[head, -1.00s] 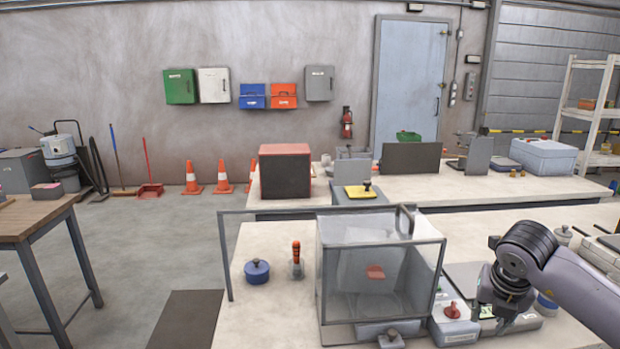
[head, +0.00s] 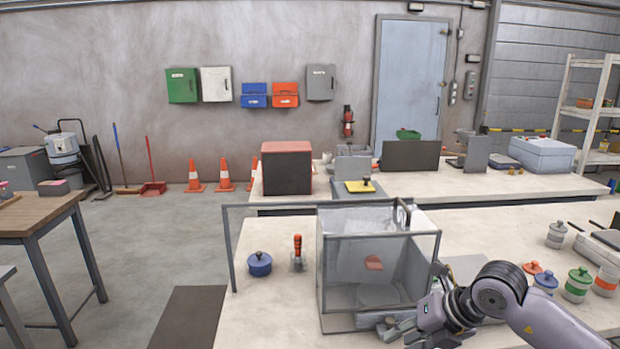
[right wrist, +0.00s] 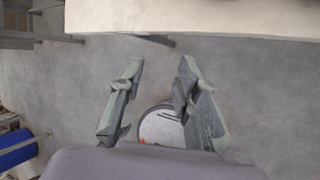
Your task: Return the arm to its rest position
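My right arm comes in from the lower right of the head view. My right gripper (head: 402,333) is low at the near edge of the table, in front of the clear-walled box (head: 345,285), partly cut off by the frame. In the right wrist view the two fingers (right wrist: 161,68) stand apart with nothing gripped between them. Grey floor shows beyond them, and the pale table edge (right wrist: 200,15) runs across the top. A round white shape (right wrist: 162,125) shows behind the fingers. My left gripper is not in view.
A blue pot (head: 259,264) and an orange-handled tool (head: 297,252) stand left of the clear box. A second table (head: 480,188) is behind. A blue cylinder (right wrist: 15,150) shows at lower left in the wrist view.

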